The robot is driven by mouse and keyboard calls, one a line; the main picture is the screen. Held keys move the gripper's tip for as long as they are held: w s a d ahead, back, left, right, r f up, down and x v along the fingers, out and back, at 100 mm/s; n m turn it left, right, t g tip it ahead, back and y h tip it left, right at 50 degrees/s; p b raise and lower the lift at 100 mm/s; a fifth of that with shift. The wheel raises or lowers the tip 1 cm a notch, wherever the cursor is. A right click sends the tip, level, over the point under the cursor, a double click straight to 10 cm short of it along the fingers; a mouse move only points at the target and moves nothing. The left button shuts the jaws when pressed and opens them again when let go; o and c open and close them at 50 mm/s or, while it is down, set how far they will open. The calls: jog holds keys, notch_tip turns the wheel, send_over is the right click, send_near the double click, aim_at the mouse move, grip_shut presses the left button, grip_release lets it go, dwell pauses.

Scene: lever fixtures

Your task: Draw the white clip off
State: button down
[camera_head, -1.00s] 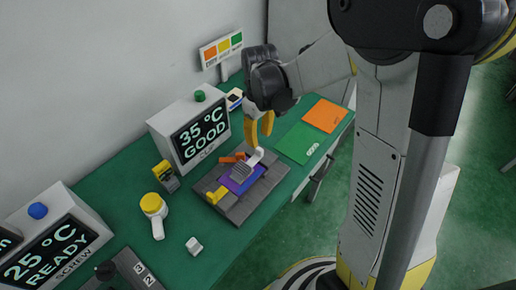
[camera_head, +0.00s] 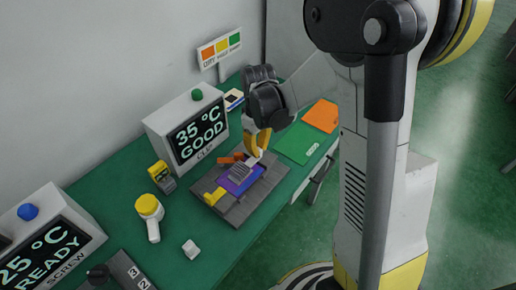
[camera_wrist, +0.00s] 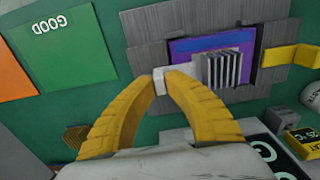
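The white clip (camera_wrist: 159,80) is a small white lever at the edge of the grey fixture (camera_wrist: 135,27), beside the finned heatsink (camera_wrist: 226,70) on a purple board (camera_wrist: 190,48). In the wrist view, my gripper (camera_wrist: 160,84) has its yellow fingertips close together, one on each side of the clip, with white filling the gap. In the head view, my gripper (camera_head: 254,152) points down at the fixture's far right part; its fingers hide most of the clip. An orange part (camera_head: 232,159) lies on the fixture behind the heatsink.
A display box (camera_head: 185,130) reading 35 °C GOOD stands behind the fixture. A green mat (camera_head: 298,143) and an orange mat (camera_head: 320,115) lie flat at the right.

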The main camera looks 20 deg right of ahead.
jog(key=w+d, duration=0.1)
jog(key=d, duration=0.1)
jog(key=w+d, duration=0.1)
jog(key=d, duration=0.1)
jog(key=shift+w, duration=0.15)
jog(key=shift+a, duration=0.15)
jog(key=c, duration=1.4)
grip_release()
jog(key=shift+f, duration=0.1)
jog(key=shift+r, duration=0.2)
notch_tip(320, 180, up, 12)
jog(key=shift+f, duration=0.15)
